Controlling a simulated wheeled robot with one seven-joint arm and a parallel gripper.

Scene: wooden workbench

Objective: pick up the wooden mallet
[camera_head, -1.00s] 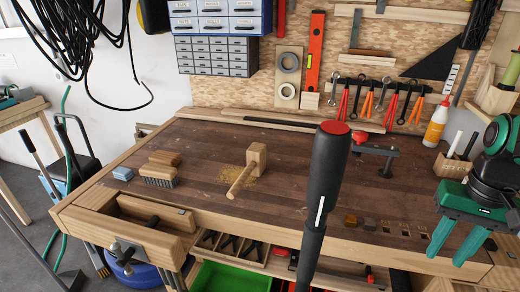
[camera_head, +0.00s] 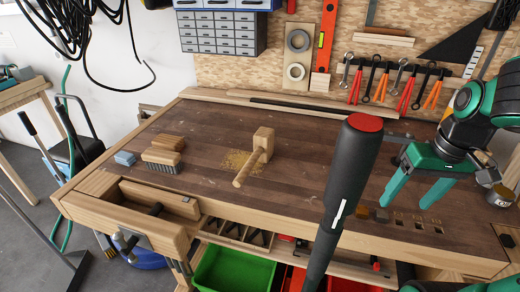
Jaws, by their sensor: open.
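The wooden mallet (camera_head: 257,156) lies on the workbench (camera_head: 210,131), left of the picture's middle. Its block head is at the back and its handle points forward and to the left. Sawdust lies around it. My gripper (camera_head: 405,198), with two green fingers, is open and empty over the right part of the bench. It is well to the right of the mallet and apart from it. The mallet shows in full.
My black, red-topped column (camera_head: 350,175) stands in front of the bench, between mallet and gripper. A vise (camera_head: 150,215) is at the front left. Tools hang on the back board.

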